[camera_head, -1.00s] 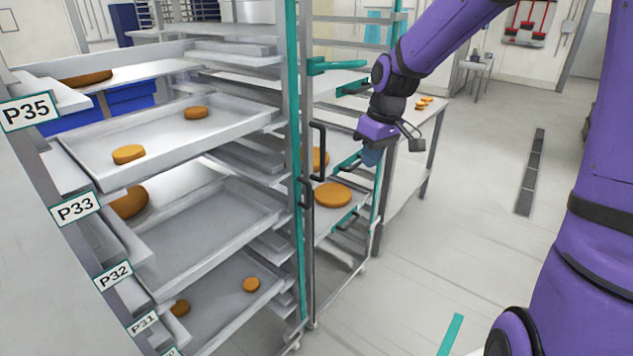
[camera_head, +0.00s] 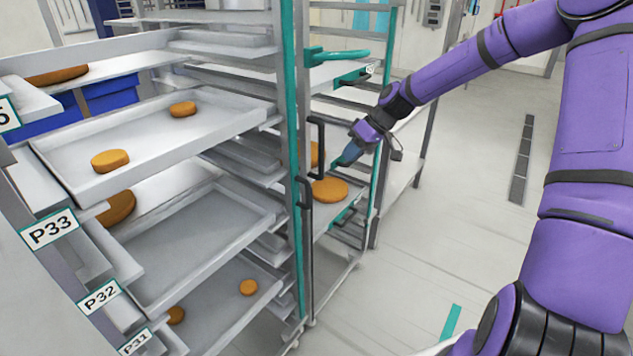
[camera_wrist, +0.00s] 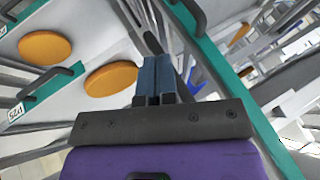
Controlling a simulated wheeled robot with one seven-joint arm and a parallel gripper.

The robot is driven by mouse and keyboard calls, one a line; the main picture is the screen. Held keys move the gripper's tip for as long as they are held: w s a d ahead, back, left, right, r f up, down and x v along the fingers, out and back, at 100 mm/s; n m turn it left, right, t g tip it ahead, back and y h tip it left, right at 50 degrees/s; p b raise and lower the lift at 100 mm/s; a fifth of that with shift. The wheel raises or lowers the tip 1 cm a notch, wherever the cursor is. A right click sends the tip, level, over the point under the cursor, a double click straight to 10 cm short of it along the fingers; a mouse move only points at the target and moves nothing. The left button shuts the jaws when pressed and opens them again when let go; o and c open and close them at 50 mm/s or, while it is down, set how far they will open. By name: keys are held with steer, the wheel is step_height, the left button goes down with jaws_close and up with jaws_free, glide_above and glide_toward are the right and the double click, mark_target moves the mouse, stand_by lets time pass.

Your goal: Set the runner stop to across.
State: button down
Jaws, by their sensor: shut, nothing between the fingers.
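My gripper (camera_head: 347,156) reaches into the open side of the far rack, its blue fingers beside a teal bar near a tray with an orange round (camera_head: 329,190). In the wrist view the fingers (camera_wrist: 155,78) are closed together with nothing between them. A teal upright (camera_wrist: 235,95) runs on their right, apart from the fingertips in the picture. A teal lever (camera_head: 338,55) sticks out sideways higher on the rack. I cannot tell for certain which teal part is the runner stop, and contact at the fingertips is unclear.
The near rack holds trays (camera_head: 190,265) with orange rounds and carries labels such as P33 (camera_head: 49,229). Black handles (camera_head: 317,148) stand out on the rack front. A light table (camera_head: 405,170) stands behind my gripper. Floor at right is open.

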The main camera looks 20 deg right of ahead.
steer(key=shift+w, duration=0.15)
steer(key=a+f, duration=0.8)
steer(key=a, duration=0.1)
steer(key=shift+a, duration=0.2)
stand_by(0.4)
steer(key=s+a, duration=0.5)
steer(key=a, duration=0.2)
steer(key=shift+s+a, duration=0.2)
steer(key=shift+s, duration=0.15)
